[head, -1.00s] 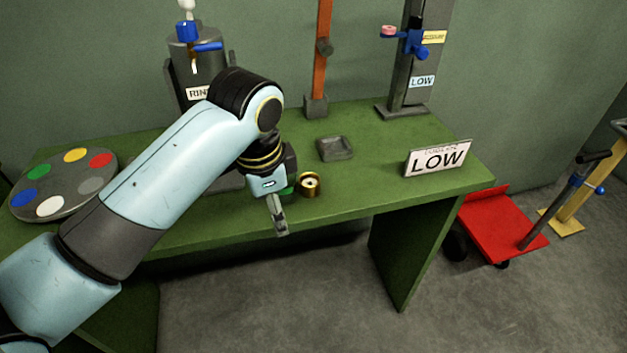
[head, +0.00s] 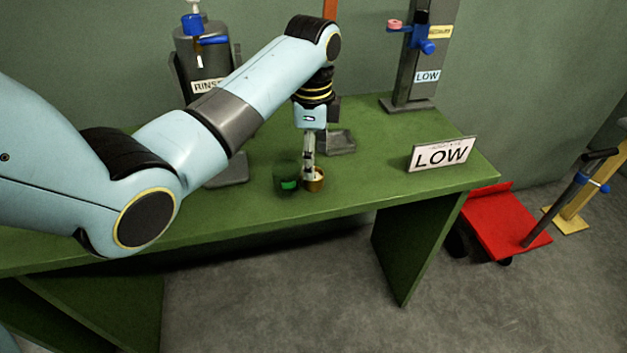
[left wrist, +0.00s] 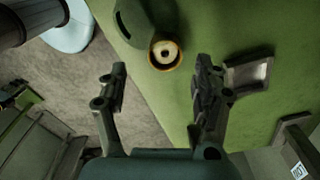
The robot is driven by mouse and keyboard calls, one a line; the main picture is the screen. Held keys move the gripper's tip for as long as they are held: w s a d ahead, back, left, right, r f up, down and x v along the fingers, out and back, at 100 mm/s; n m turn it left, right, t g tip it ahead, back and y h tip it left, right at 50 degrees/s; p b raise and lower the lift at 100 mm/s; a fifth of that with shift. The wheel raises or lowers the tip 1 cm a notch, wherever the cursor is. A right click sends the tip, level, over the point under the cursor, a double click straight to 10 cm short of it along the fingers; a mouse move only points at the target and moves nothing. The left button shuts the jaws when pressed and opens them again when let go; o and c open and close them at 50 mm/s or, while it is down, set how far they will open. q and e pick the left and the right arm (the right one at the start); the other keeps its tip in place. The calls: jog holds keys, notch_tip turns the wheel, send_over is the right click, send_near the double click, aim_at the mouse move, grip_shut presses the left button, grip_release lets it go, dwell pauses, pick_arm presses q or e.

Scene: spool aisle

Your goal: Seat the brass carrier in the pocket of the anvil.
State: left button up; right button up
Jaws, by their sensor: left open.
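The brass carrier (head: 318,185), a small round brass cup with a pale centre, stands on the green bench near its front edge. It also shows in the left wrist view (left wrist: 166,66). My left gripper (head: 309,178) points down over the carrier, partly covering it. In the left wrist view my left gripper (left wrist: 162,72) is open, with the carrier in line with the gap between its fingers; whether the fingertips reach its sides I cannot tell. A grey square block with a shallow pocket (head: 342,146), apparently the anvil, lies behind, partly hidden by the wrist. My right gripper is not in view.
A dark green piece (head: 287,178) stands close left of the carrier. A LOW sign (head: 441,154) stands at the bench's right. The RINSE vessel (head: 205,60) and a grey post (head: 428,60) stand behind. Green bench top (head: 385,165) is clear between block and sign.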

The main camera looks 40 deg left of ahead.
aim_at(316, 185)
pick_arm(q)
jog(key=f, duration=0.5)
jog(key=shift+w+a+f, duration=0.15)
jog(key=shift+w+a, duration=0.05)
jog(key=shift+a, duration=0.15)
jog(key=shift+c, duration=0.4)
jog(key=c, duration=1.2)
